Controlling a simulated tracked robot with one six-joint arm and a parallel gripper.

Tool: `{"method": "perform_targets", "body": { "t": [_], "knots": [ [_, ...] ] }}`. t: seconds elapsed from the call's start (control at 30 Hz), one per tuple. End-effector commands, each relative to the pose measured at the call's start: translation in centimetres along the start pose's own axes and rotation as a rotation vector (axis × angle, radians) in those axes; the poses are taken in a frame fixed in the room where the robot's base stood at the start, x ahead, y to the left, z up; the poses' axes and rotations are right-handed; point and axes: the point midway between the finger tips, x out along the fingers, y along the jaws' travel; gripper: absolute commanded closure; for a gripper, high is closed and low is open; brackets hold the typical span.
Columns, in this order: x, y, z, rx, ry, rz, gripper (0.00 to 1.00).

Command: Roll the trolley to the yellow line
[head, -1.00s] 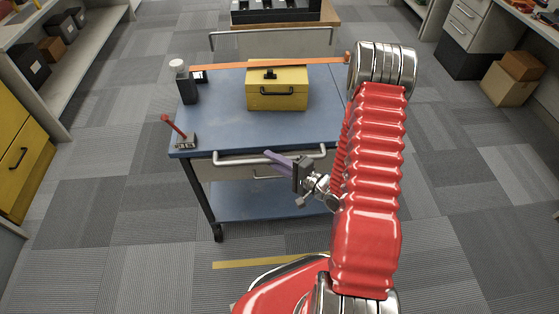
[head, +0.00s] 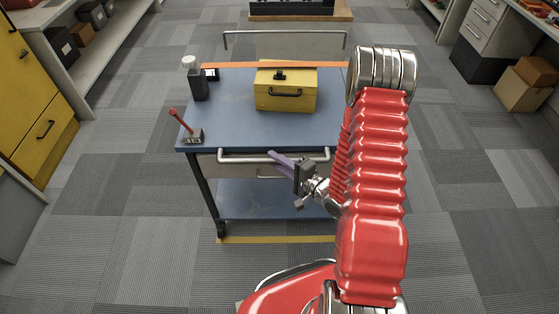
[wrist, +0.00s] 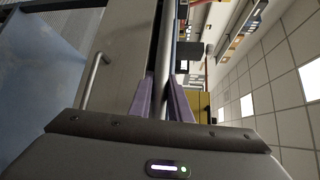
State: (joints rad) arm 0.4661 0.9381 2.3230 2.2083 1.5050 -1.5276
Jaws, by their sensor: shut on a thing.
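The trolley (head: 235,122) stands upright in front of me, with a blue top, a lower blue shelf (head: 265,200) and a drawer. Its near push bar (head: 235,158) runs across the front. My gripper (head: 280,159) has purple fingers shut on this bar, right of its middle. In the wrist view the bar (wrist: 168,55) passes between the fingers (wrist: 162,98). The yellow line (head: 285,239) lies on the floor at the trolley's near end, just below the near left wheel (head: 222,230) in the picture. My arm hides the trolley's near right corner and wheel.
On the top are a yellow box (head: 270,98), a dark bottle (head: 198,84), a red-handled item (head: 188,130) and an orange strip (head: 235,67). Shelving (head: 88,75) stands left, drawers and cardboard boxes (head: 522,92) right, a wooden-topped table (head: 342,16) behind. Carpet is clear on both sides.

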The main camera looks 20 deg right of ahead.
Motion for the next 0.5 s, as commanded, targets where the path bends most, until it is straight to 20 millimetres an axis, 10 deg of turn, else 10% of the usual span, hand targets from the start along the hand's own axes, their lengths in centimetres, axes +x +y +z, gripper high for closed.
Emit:
{"method": "perform_targets", "body": {
  "t": [0.47, 0.5],
  "knots": [
    [0.14, 0.58, 0.69, 0.006, -0.012, 0.015, 1.00],
    [0.14, 0.58, 0.69, 0.006, -0.012, 0.015, 0.82]
  ]
}}
